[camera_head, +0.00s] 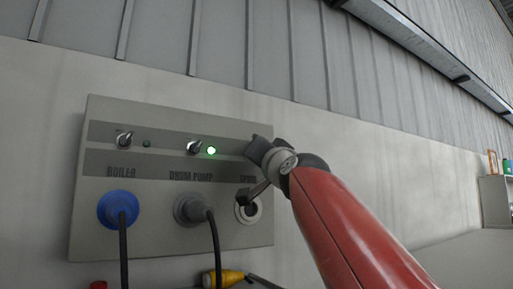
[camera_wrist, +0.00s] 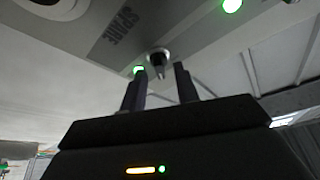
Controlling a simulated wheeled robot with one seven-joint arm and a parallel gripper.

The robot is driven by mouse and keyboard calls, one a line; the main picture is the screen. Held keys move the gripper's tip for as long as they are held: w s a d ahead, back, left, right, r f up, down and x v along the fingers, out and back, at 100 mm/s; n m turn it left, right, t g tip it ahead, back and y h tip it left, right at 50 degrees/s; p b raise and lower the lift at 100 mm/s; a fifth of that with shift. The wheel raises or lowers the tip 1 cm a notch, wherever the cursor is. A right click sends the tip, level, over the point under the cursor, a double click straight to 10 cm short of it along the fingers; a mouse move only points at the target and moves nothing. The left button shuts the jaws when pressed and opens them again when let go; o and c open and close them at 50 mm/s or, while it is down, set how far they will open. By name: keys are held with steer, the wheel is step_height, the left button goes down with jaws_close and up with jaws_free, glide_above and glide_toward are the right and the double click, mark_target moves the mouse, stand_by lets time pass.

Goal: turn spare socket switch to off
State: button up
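The spare switch (camera_wrist: 159,60) shows in the wrist view as a dark round base with a short metal lever, below the SPARE label (camera_wrist: 122,22). A lit green lamp (camera_wrist: 138,70) sits beside it. My gripper (camera_wrist: 159,82) is open, with its two dark fingers apart on either side of the lever's line. The lever tip appears near the gap between the fingertips; contact cannot be told. In the head view my gripper (camera_head: 256,149) covers the spare switch and its lamp. The spare socket (camera_head: 254,213) shows partly below it, with no plug seen in it.
The grey panel (camera_head: 91,205) also holds the boiler switch (camera_head: 124,139) with an unlit lamp, and the drum pump switch (camera_head: 195,147) with a lit green lamp (camera_head: 211,150). A blue plug (camera_head: 119,207) and a grey plug (camera_head: 190,209) trail black cables. A yellow connector (camera_head: 224,277) lies below.

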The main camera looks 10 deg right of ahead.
steer(key=shift+w+a+r, duration=0.1)
steer(key=shift+w+r, duration=0.1)
steer(key=shift+w, duration=0.4)
jaws_close()
steer(key=shift+f, duration=0.1)
